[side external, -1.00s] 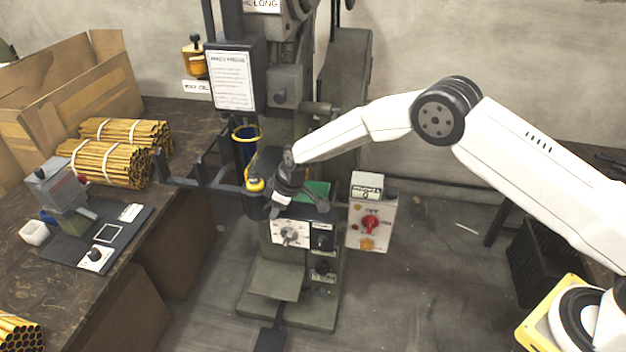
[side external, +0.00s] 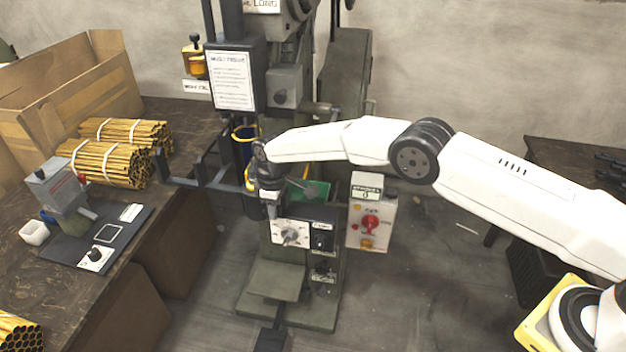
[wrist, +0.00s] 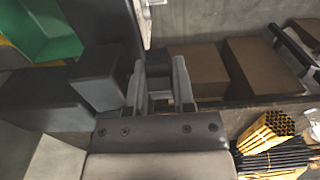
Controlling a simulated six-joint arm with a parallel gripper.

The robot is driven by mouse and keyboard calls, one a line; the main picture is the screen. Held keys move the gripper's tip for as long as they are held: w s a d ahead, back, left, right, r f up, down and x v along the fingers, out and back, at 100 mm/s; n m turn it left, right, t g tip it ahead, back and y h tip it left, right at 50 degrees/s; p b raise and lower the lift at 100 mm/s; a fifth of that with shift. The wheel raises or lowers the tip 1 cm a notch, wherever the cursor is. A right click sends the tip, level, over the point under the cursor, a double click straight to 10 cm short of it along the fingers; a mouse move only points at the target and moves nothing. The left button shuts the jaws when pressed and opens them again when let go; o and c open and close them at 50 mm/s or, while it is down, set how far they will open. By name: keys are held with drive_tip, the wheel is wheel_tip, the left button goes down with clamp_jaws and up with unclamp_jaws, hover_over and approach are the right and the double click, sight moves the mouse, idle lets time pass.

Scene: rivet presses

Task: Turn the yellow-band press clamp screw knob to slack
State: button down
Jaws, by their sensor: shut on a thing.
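The press (side external: 318,275) is a grey-green machine in the middle of the side external view, with a yellow band (side external: 249,180) beside a blue cylinder (side external: 243,150). My gripper (side external: 269,212) points down at the press, just right of the yellow band and above a white dial plate (side external: 291,233). In the wrist view my gripper (wrist: 160,66) shows its two fingers a little apart, shut on a small grey part that I take for the clamp screw knob. The fingers hide most of it, so its angle cannot be told.
A green tray (side external: 315,191) is right of my gripper. A control box with a red knob (side external: 370,224) stands to the right. At left, a bench (side external: 190,215) carries bundled yellow tubes (side external: 108,163), a cardboard box (side external: 75,95) and a small device (side external: 62,195).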

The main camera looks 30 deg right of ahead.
idle(0.4)
drive_tip(key=shift+c, duration=2.3)
unclamp_jaws()
drive_tip(key=shift+r, duration=0.15)
drive_tip(key=shift+r, duration=1.35)
drive_tip(key=shift+s+r, duration=0.15)
drive_tip(key=shift+r, duration=0.05)
drive_tip(key=s+d+r, duration=0.3)
drive_tip(key=s+r, duration=0.6)
drive_tip(key=s, duration=0.4)
drive_tip(key=shift+s+d+r, duration=0.15)
drive_tip(key=shift+d+r, duration=0.15)
drive_tip(key=shift+d, duration=0.05)
